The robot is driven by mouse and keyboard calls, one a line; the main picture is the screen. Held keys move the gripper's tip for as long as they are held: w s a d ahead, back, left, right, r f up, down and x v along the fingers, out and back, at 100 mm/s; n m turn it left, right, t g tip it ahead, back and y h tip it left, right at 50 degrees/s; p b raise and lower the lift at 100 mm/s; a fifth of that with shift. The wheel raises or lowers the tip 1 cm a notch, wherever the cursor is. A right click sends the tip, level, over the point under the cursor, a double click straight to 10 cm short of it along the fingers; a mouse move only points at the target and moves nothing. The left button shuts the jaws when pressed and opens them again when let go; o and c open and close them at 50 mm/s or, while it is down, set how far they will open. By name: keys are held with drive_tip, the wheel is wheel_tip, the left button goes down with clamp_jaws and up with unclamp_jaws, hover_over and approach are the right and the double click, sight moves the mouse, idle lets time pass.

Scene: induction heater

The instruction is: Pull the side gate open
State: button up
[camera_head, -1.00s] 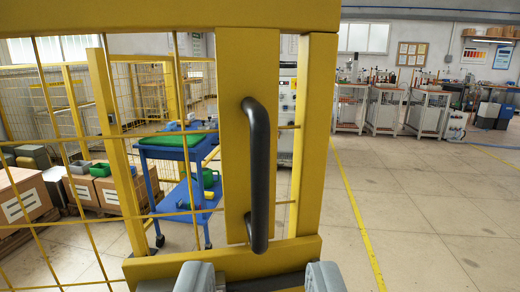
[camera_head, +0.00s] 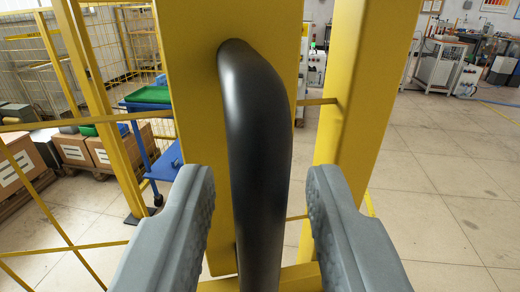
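The yellow side gate (camera_head: 195,75) stands close in front of me, with a wide flat upright that carries a black bar handle (camera_head: 258,150). The handle is vertical, with a curved top end; its lower end runs out of the picture. My gripper (camera_head: 258,190) is open, with one grey finger on the left of the handle and one on the right. Gaps show between the handle and both fingers, so it is not gripped. A second yellow upright (camera_head: 360,100) stands just right of the gate upright.
Behind the mesh on the left are a blue cart (camera_head: 150,140) with a green tray and cardboard boxes (camera_head: 95,150) on a pallet. Workbenches (camera_head: 440,65) stand far off at the upper right. The tiled floor (camera_head: 440,170) on the right is clear.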

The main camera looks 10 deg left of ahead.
drive_tip(key=shift+w+a, duration=0.15)
drive_tip(key=shift+w, duration=0.3)
clamp_jaws()
drive_tip(key=shift+s, duration=0.1)
